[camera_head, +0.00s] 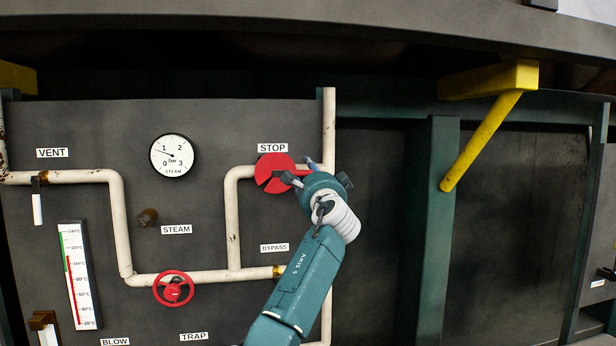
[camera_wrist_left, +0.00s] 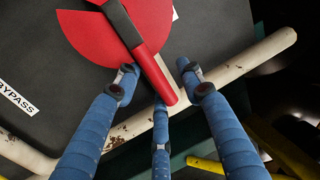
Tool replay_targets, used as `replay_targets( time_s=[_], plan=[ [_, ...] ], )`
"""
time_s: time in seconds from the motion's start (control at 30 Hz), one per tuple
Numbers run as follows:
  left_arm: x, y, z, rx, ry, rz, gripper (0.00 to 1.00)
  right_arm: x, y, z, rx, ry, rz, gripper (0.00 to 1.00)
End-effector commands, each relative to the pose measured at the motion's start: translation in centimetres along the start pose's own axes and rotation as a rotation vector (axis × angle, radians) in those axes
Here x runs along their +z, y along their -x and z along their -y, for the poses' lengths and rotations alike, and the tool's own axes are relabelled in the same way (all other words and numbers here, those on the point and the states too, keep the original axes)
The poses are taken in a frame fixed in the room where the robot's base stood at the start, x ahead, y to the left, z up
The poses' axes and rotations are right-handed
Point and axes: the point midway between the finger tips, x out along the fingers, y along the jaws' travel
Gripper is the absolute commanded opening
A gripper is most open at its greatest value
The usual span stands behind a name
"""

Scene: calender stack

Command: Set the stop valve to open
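The stop valve's red disc (camera_head: 270,165) sits below the STOP label (camera_head: 272,148) on the pipe. My left gripper (camera_head: 300,171) is at its right side and hides part of it. In the left wrist view the red disc (camera_wrist_left: 85,38) fills the top, with a red lever handle (camera_wrist_left: 150,60) slanting down to the right. The left gripper's blue fingers (camera_wrist_left: 162,82) are spread, with the lever's end between them. Whether any finger touches the lever cannot be told. My right gripper is not in view.
A pale pipe (camera_head: 232,215) runs beside the valve. The BYPASS label (camera_head: 274,247) and a red handwheel (camera_head: 173,289) are lower. A steam gauge (camera_head: 173,156) is to the left. A yellow brace (camera_head: 482,140) juts out at the right.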

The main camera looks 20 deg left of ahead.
Motion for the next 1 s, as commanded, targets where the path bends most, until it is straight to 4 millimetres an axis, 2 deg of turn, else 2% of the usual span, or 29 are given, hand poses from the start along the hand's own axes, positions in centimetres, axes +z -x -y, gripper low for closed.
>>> replay_targets(
  time_s=[0.13, 0.23, 0.37, 0.57, 0.8, 1.0],
  plan=[
    [0.0, 0.0, -0.2, 0.002, -0.002, 0.000, 0.38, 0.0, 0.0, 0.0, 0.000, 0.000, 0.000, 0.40],
    [0.0, 0.1, -0.2, 0.003, -0.003, 0.000, 0.38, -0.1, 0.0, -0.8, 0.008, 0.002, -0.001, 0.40],
    [-0.1, 0.8, -0.3, 0.002, -0.003, 0.000, 0.38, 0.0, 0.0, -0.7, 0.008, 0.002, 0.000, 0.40],
    [-0.1, 3.6, -0.3, 0.002, -0.001, -0.003, 0.38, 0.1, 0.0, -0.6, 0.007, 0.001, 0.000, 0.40],
    [-0.1, 8.4, -0.2, 0.001, -0.001, -0.003, 0.38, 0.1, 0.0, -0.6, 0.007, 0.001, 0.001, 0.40],
    [-0.1, 11.2, -0.2, 0.001, -0.001, -0.001, 0.38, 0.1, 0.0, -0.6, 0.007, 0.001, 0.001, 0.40]
  ],
)
